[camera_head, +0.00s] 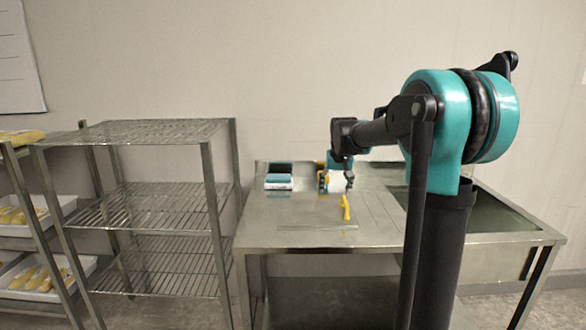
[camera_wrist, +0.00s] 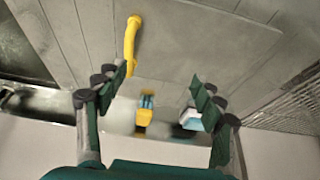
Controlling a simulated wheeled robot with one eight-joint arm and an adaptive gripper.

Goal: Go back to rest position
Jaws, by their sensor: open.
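My gripper (camera_head: 342,180) hangs over the steel table (camera_head: 290,238) in the head view, with my arm reaching in from the right. In the wrist view my gripper (camera_wrist: 158,92) has its two fingers spread wide with nothing between them. A yellow curved piece (camera_head: 345,207) lies on the table just in front of the gripper. It also shows in the wrist view (camera_wrist: 131,45), beyond the fingertips and apart from them.
A teal and white device (camera_head: 278,180) sits at the table's back left. A yellow and blue item (camera_wrist: 145,113) shows in the wrist view. A wire shelf (camera_head: 150,205) stands left, and trays of yellow items (camera_head: 45,275) are further left. A sink (camera_head: 495,212) is at right.

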